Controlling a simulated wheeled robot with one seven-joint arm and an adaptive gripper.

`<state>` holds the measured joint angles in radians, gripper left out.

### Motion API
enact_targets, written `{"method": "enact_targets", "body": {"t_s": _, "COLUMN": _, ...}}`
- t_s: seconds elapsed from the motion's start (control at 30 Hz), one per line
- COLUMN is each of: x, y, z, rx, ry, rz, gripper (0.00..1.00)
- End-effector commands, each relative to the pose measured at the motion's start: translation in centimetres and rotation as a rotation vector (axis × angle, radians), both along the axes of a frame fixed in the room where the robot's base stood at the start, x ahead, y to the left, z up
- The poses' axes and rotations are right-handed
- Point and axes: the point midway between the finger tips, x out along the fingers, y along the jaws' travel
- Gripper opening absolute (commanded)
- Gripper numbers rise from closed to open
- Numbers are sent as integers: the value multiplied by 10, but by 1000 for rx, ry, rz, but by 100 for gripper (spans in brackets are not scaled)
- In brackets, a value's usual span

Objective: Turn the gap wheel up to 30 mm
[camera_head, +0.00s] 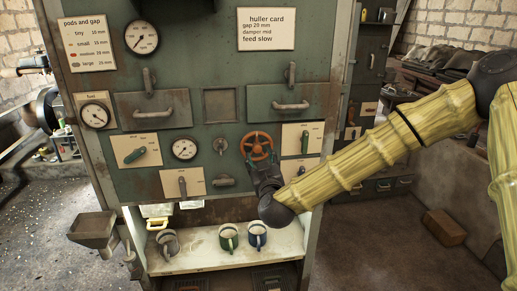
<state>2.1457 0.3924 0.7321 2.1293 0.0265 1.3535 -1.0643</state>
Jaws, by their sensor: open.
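An orange-red handwheel (257,146) sits on the front of the green machine panel, right of centre and below the right drawer handle. It looks like the gap wheel, but no label on it can be read. My gripper (261,166) is open just below the wheel, its fingers pointing up at the wheel's lower rim. I cannot tell whether the fingers touch the rim. A round dial (184,148) is left of the wheel; its reading is too small to make out. The huller card (267,29) reads gap 20 mm, damper mid, feed slow.
A lever plate (301,139) is close right of the wheel, and a small knob (220,145) is left of it. A drawer handle (291,105) juts out above. Mugs (229,237) stand on the shelf below. A pods and gap card (84,44) hangs upper left.

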Motion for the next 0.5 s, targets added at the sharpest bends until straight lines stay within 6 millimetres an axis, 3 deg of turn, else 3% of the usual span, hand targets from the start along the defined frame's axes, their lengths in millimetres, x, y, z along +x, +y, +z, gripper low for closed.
{"method": "enact_targets", "body": {"t_s": 0.23, "x": 34, "y": 5, "z": 2, "rx": 0, "ry": 1, "rz": 0, "gripper": 49}}
{"method": "enact_targets", "body": {"t_s": 0.5, "x": 49, "y": 7, "z": 0, "rx": 0, "ry": 1, "rz": 1, "gripper": 49}}
